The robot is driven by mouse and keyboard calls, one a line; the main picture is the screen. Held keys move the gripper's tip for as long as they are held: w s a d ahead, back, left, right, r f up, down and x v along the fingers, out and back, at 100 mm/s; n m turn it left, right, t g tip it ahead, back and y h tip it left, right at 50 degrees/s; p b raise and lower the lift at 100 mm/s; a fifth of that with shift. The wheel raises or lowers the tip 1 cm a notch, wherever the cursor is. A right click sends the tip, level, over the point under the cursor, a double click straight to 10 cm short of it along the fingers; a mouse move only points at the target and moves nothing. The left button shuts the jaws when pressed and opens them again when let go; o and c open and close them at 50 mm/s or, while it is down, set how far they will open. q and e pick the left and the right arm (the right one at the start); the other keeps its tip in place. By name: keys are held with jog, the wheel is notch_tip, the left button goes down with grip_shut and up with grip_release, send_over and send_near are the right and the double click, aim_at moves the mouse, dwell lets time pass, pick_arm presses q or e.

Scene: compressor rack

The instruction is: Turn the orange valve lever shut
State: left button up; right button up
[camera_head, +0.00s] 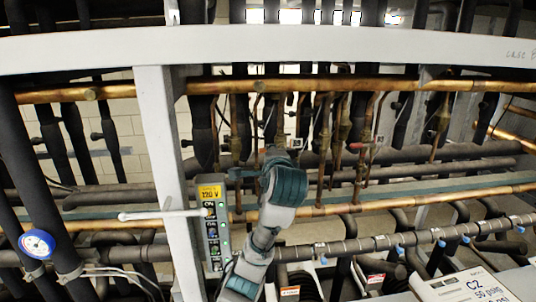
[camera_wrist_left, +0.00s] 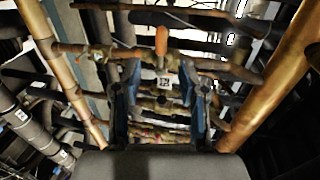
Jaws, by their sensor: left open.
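My left gripper (camera_wrist_left: 163,76) is open, with one blue finger on each side of the tag. The lever stands between and beyond the fingertips in that view. I see no contact with it, though the exact distance is unclear. I cannot pick out the lever there. My right gripper is not in view.
A white upright post (camera_head: 168,170) and a grey control box (camera_head: 213,228) with a yellow label stand left of my arm. Copper pipes (camera_head: 400,86) cross behind, with several thin vertical lines. In the left wrist view a thick copper pipe (camera_wrist_left: 270,80) runs close on the right.

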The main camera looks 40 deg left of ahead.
pick_arm(q)
jog(key=shift+v, duration=1)
jog(key=shift+s+a+f, duration=0.15)
jog(key=shift+a, duration=0.2)
jog(key=shift+d, duration=0.2)
